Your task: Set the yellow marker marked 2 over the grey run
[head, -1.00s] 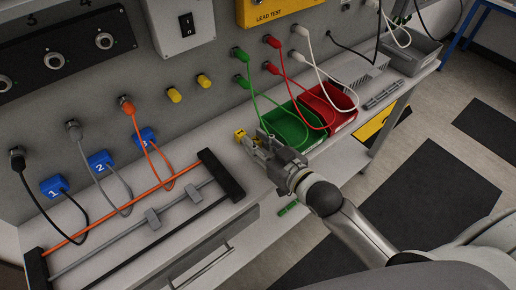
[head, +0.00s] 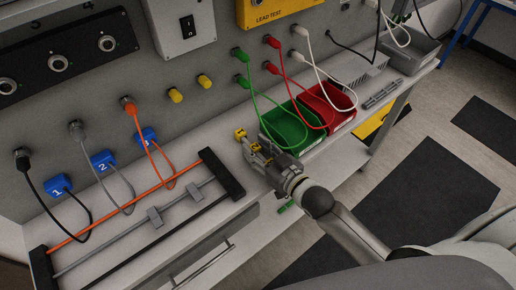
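One small yellow marker (head: 240,133) lies on the bench top left of the green bin. Another yellow piece (head: 254,147) shows among the fingers of my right gripper (head: 257,153). The numbers on both are too small to read. My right gripper is low over the bench beside the green bin, and I cannot tell whether it is closed on the yellow piece. The grey run (head: 175,204) is the middle bar of a black-ended rack, between an orange bar and a black bar. My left gripper is not in view.
Blue markers 1 (head: 57,185), 2 (head: 103,161) and 3 (head: 147,138) are by the panel cables. A green bin (head: 285,128) and a red bin (head: 327,107) stand right of my gripper. Cables droop over both bins. The bench between rack and gripper is clear.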

